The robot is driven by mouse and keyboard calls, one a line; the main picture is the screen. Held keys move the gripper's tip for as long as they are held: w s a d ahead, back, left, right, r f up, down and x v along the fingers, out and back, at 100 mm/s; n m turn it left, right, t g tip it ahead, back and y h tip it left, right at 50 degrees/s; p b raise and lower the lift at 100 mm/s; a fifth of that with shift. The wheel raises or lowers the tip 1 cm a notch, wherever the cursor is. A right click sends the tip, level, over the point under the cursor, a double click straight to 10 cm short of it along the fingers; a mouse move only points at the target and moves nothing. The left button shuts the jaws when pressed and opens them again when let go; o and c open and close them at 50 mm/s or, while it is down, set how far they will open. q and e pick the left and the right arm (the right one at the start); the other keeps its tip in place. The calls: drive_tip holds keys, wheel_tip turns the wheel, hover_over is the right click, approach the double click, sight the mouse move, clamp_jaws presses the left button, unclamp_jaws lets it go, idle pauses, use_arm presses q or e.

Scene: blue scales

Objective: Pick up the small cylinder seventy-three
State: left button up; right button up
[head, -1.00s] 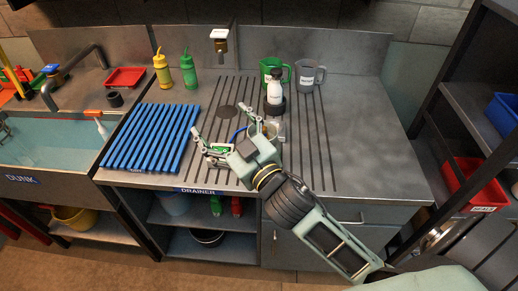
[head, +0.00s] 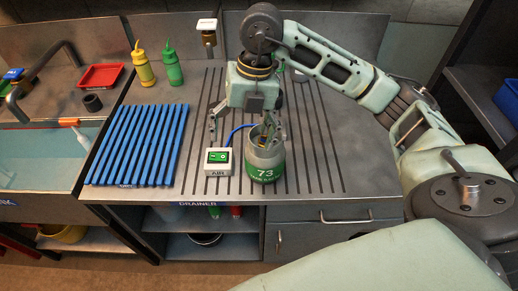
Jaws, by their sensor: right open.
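The small cylinder (head: 265,172) marked 73 stands upright on the grooved drainer top, grey above and green below. My right gripper (head: 241,128) is above and slightly left of it, pointing down with its fingers spread. One finger hangs left of the cylinder, over the drainer. The other finger overlaps the cylinder's top; I cannot tell whether it is inside the rim or behind it. Nothing is held between the fingers. My left gripper is not in view.
A white AIR switch box (head: 217,161) with a blue hose stands close left of the cylinder. A blue slatted rack (head: 135,145) lies further left. Yellow (head: 143,66) and green (head: 173,66) bottles stand at the back. The drainer right of the cylinder is clear.

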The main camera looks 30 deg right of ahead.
sight(264, 138)
drive_tip(key=d+h, duration=0.1)
drive_tip(key=d, duration=0.1)
drive_tip(key=d+m, duration=0.1)
drive_tip(key=d, duration=0.1)
drive_tip(key=d+r+h, duration=0.1)
drive_tip(key=d, duration=0.1)
drive_tip(key=shift+w+d+m+h, duration=0.15)
drive_tip(key=shift+w+m+h, duration=0.15)
drive_tip(key=shift+w, duration=0.05)
drive_tip(key=shift+f, duration=0.8)
drive_tip(key=f, duration=0.1)
drive_tip(key=f+p, duration=0.1)
drive_tip(key=f, duration=0.1)
drive_tip(key=f+p, duration=0.1)
drive_tip(key=f, duration=0.1)
drive_tip(key=shift+s+d, duration=0.1)
drive_tip(key=shift+d, duration=0.2)
drive_tip(key=shift+f, duration=0.3)
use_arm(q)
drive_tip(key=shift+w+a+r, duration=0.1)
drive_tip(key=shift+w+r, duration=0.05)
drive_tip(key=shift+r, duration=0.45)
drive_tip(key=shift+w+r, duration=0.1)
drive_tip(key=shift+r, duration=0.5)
use_arm(e)
drive_tip(key=shift+c, duration=0.6)
drive_tip(key=c, duration=1.9)
drive_tip(key=shift+a, duration=0.1)
drive_tip(key=shift+c, duration=0.4)
